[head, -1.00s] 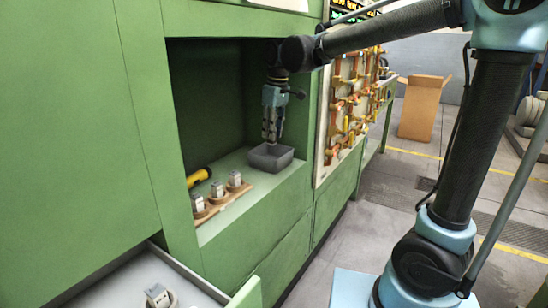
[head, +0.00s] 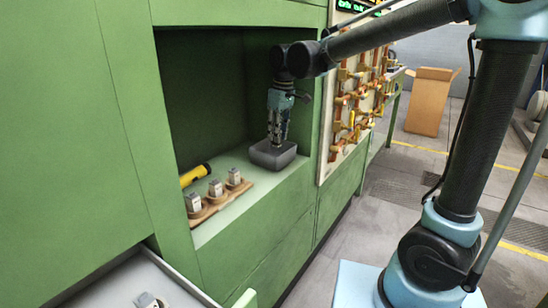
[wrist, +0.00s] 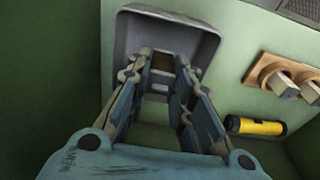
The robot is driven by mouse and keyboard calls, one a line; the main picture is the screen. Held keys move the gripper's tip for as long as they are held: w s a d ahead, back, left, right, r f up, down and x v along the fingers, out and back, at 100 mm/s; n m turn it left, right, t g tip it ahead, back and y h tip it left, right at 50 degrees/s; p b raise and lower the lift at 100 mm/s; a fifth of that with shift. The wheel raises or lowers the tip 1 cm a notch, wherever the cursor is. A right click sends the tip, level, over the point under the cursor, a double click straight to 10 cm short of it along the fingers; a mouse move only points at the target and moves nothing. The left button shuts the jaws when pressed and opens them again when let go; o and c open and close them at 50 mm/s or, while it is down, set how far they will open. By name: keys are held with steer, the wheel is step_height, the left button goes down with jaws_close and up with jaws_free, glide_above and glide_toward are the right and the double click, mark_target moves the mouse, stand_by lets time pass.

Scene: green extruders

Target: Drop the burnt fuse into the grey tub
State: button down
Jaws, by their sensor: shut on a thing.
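The grey tub (head: 289,156) stands on the shelf inside the green cabinet recess; its inside also shows at the top of the wrist view (wrist: 206,45). My gripper (head: 276,143) points down with its fingertips at the tub's opening. In the wrist view, the fingers (wrist: 163,70) are around a small pale and brown piece, the fuse (wrist: 159,86), partly hidden between them. My gripper is shut on it, over the tub. I cannot tell whether the fuse touches the tub floor.
A wooden holder with several grey-topped pieces (head: 216,189) and a yellow flashlight (head: 195,175) lie on the shelf left of the tub. Recess walls close in behind and beside the arm. An open drawer (head: 130,280) with a pale part is at lower left.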

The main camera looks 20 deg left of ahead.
steer(key=shift+f, duration=1.05)
steer(key=c, duration=1.3)
jaws_free()
steer(key=shift+c, duration=0.2)
